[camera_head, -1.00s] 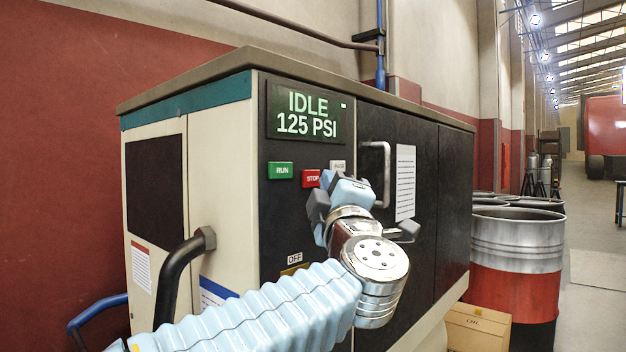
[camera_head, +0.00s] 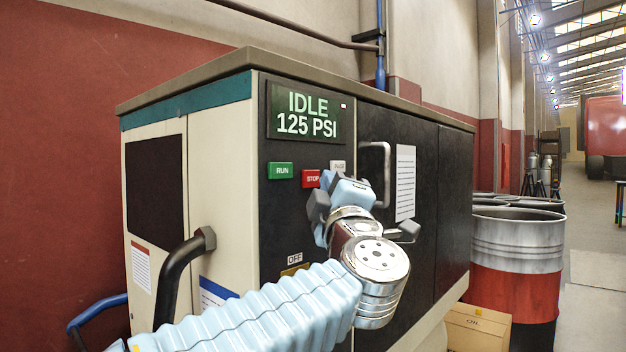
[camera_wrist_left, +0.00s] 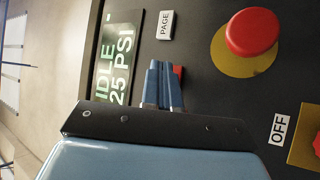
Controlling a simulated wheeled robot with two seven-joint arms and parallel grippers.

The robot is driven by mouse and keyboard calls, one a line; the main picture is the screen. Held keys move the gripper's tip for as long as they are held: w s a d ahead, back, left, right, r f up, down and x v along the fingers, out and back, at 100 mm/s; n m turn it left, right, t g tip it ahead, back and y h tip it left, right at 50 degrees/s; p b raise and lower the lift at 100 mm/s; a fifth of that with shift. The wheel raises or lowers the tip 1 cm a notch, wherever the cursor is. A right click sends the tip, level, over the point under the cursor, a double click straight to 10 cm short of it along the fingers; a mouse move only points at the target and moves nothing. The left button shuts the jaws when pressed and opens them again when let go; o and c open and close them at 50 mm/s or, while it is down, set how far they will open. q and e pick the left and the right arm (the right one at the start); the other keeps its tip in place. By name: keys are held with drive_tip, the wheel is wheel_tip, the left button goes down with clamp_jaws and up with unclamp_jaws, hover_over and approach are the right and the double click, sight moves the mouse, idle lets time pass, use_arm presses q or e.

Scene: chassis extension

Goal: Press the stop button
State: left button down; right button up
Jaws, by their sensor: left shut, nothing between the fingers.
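The red stop button (camera_head: 311,178) sits on the dark front panel of the cabinet, right of the green run button (camera_head: 281,170). My left gripper (camera_head: 327,180) is in front of the panel at the stop button's right edge and hides part of it. In the left wrist view, the blue fingers of my left gripper (camera_wrist_left: 163,68) are together with nothing between them. A bit of red (camera_wrist_left: 178,72) shows just beyond the fingers; I cannot tell whether they touch it. The display (camera_head: 304,113) reads IDLE 125 PSI. My right gripper is not in view.
A large red mushroom button (camera_wrist_left: 251,32) on a yellow plate and an OFF label (camera_wrist_left: 279,129) show in the left wrist view. A cabinet door handle (camera_head: 385,170) stands out near my left gripper. A black hose (camera_head: 174,275) and drums (camera_head: 517,255) flank the cabinet.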

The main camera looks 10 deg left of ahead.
use_arm(q)
drive_tip(key=shift+a, duration=0.1)
idle(0.7)
drive_tip(key=shift+w+a, duration=0.25)
drive_tip(key=shift+w+a, duration=0.25)
drive_tip(key=shift+a, duration=0.1)
idle(0.8)
drive_tip(key=shift+s+d, duration=0.5)
drive_tip(key=shift+d, duration=0.15)
idle(0.3)
drive_tip(key=s+d, duration=0.1)
drive_tip(key=d, duration=0.1)
drive_tip(key=s+d, duration=0.2)
idle(0.4)
idle(0.5)
